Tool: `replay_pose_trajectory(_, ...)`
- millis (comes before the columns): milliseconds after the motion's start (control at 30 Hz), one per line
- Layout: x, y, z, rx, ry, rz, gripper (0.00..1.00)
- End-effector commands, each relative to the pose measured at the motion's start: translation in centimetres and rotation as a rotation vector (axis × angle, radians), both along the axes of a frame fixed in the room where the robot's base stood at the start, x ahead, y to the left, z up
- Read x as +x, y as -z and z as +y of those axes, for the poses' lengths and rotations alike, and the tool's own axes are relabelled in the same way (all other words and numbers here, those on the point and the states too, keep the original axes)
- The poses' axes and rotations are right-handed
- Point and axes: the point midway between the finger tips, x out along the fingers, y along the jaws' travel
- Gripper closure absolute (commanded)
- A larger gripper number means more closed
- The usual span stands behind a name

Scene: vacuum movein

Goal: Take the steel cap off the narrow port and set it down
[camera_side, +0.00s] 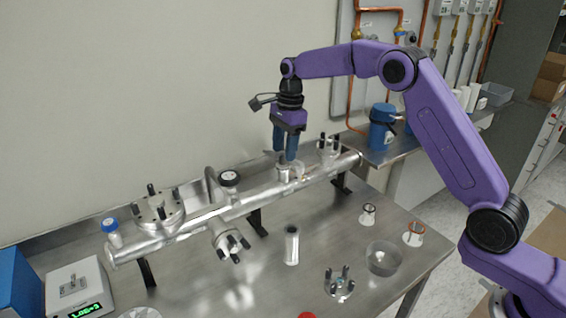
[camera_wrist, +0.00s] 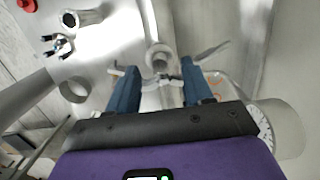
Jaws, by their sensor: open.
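My gripper (camera_side: 286,158) points down over the steel manifold tube (camera_side: 222,215), with its two blue fingers around the top of a narrow port (camera_side: 284,174) toward the right of the tube. In the wrist view my gripper (camera_wrist: 160,69) is open, with a clear gap between the fingers. A round steel piece (camera_wrist: 159,56) shows between and just beyond the fingertips, with thin metal wings spreading to either side. I cannot tell whether the fingers touch it. The steel cap cannot be told apart clearly from the port and its clamp.
A flange with black studs (camera_side: 328,146) stands close to the right of my gripper. A larger flange (camera_side: 157,208) and a gauge (camera_side: 229,178) are to the left. On the bench are an upright steel tube (camera_side: 291,246), a clear dish (camera_side: 383,260) and a studded flange (camera_side: 340,288).

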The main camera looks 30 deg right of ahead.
Motion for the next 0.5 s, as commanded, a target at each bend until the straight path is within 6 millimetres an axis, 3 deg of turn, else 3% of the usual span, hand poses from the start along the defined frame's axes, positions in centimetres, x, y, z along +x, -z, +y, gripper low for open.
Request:
replay_pose_trajectory(200, -0.1, 2.2, 0.2, 0.001, -0.001, 0.001, 0.49)
replay_pose_trajectory(467, 0.0, 2.4, 0.3, 0.001, -0.001, 0.0, 0.49)
replay_pose_trajectory(500, 0.0, 2.4, 0.3, 0.001, -0.001, -0.001, 0.62)
